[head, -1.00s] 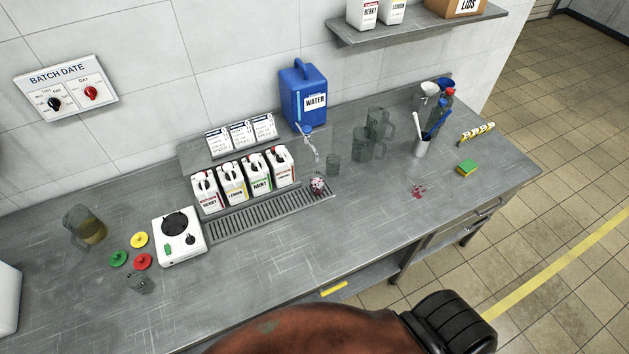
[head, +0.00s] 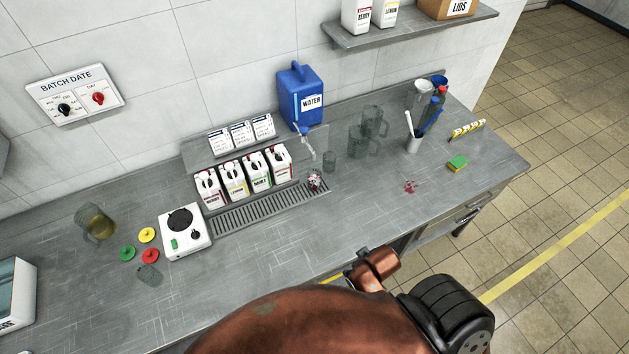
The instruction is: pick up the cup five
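I cannot tell which cup is cup five, as no cup shows a readable number. A small clear cup (head: 148,274) is on the counter at the left, close to the coloured lids. Another clear cup (head: 329,161) stands below the water jug. A cup with red and white contents (head: 315,181) is at the right end of the drain grate. Neither gripper is in view; only parts of my own arm show at the bottom.
Labelled cartons (head: 243,174) line the grate (head: 270,207). The front middle counter is clear.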

